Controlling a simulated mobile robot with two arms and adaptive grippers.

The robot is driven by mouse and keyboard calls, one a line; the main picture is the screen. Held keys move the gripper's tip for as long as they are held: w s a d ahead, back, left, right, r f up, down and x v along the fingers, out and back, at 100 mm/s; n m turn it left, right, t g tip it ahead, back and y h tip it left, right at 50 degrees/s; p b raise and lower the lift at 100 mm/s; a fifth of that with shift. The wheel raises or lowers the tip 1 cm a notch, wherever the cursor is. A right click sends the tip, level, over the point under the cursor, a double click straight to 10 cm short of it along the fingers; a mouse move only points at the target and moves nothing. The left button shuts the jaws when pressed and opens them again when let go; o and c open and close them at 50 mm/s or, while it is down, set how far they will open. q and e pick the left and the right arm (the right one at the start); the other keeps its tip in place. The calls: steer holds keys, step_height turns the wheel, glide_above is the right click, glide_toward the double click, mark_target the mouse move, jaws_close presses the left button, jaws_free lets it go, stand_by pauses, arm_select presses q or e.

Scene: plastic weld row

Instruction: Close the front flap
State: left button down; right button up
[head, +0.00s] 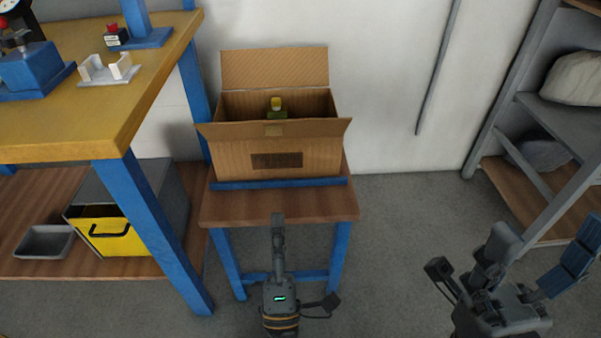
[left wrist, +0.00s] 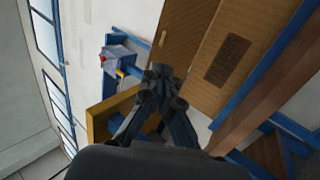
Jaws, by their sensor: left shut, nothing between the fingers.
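A cardboard box (head: 300,160) stands on a small wooden table, and its printed front also shows in the left wrist view (left wrist: 215,90). Its front flap (head: 225,130) leans outward over the front wall, with a tan patch at its middle. The back flap (head: 275,68) stands up. A green item with a yellow top (head: 277,107) shows inside the open box. My left gripper (head: 278,217) is shut and empty, in front of the box and below the flap in the head view; it also shows in the left wrist view (left wrist: 160,75).
The small table (head: 325,203) has a blue strip (head: 230,185) along the box's front. A yellow-topped workbench (head: 120,115) with a blue leg stands close on the left. A grey shelf rack (head: 520,100) stands at the right. Floor between table and rack is clear.

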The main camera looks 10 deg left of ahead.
arm_select(q)
steer(key=b+x, duration=0.1)
steer(key=x, duration=1.3)
steer(key=shift+a+f, duration=0.1)
steer(key=shift+a, duration=0.05)
